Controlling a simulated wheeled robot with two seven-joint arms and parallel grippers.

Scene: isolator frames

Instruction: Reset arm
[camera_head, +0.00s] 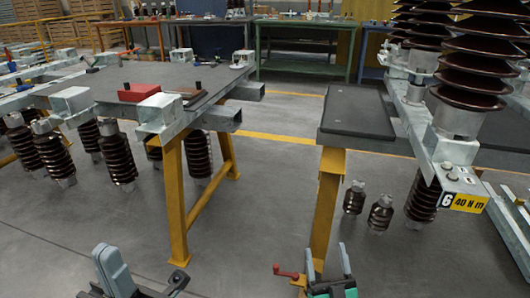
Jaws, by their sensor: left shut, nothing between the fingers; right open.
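My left gripper (118,272) is at the bottom edge, left of centre, with a grey upright finger and dark parts. It is shut and empty, and its lower part is cut off by the picture edge. My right gripper (327,272) is at the bottom edge, right of centre, with two grey upright fingers around a green part. It is open. A red lever (287,272) shows just left of it; I cannot tell what it is fixed to.
The left workbench (240,77) has yellow legs and carries a red box (139,92). The right bench (358,112) bears a frame with brown ribbed insulators (473,72) and a "6 40 Nm" label (463,202). Grey floor (262,190) lies clear between.

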